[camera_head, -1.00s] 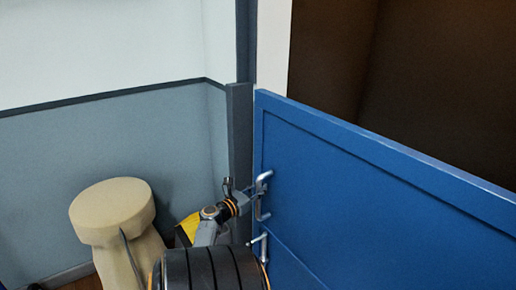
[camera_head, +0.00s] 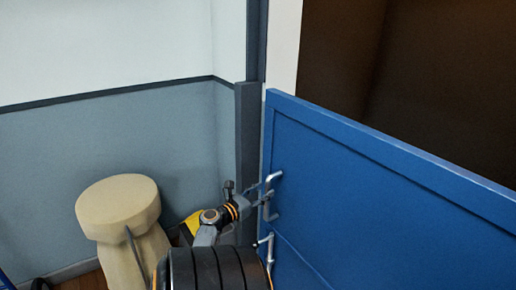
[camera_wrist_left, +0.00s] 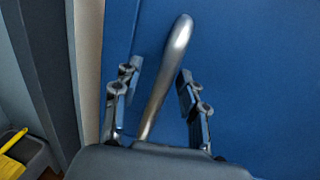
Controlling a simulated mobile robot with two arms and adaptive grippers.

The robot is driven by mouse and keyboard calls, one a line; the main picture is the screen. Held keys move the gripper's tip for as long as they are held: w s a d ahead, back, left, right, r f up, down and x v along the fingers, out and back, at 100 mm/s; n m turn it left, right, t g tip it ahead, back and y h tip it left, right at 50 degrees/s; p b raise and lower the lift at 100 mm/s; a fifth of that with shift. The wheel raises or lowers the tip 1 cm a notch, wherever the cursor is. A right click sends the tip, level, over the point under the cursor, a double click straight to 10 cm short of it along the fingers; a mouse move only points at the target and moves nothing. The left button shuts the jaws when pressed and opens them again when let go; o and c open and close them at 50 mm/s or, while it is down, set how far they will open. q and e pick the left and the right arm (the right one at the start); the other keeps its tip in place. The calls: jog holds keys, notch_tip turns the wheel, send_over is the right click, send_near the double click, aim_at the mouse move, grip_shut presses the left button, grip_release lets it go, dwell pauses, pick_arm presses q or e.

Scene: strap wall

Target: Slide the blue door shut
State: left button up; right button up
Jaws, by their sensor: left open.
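The blue door (camera_head: 370,200) fills the right of the head view, with a dark opening above it. Its left edge stands close to a grey post, and a pale strip shows between them in the left wrist view. A silver bar handle (camera_head: 274,177) is on the door near that edge. My left gripper (camera_head: 265,194) is at this handle. In the left wrist view, my left gripper (camera_wrist_left: 157,76) is open, with one finger on each side of the handle (camera_wrist_left: 166,75); I see gaps between fingers and bar. My right gripper is out of view.
The grey post (camera_head: 247,150) stands left of the door. A beige rounded stool-like object (camera_head: 118,205) stands on the floor at lower left, with something yellow (camera_head: 188,228) behind my arm. A second silver fitting (camera_head: 269,243) is lower on the door.

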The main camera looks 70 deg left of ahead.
pick_arm(q)
jog(key=v, duration=1)
jog(key=shift+s+d+r, duration=0.25)
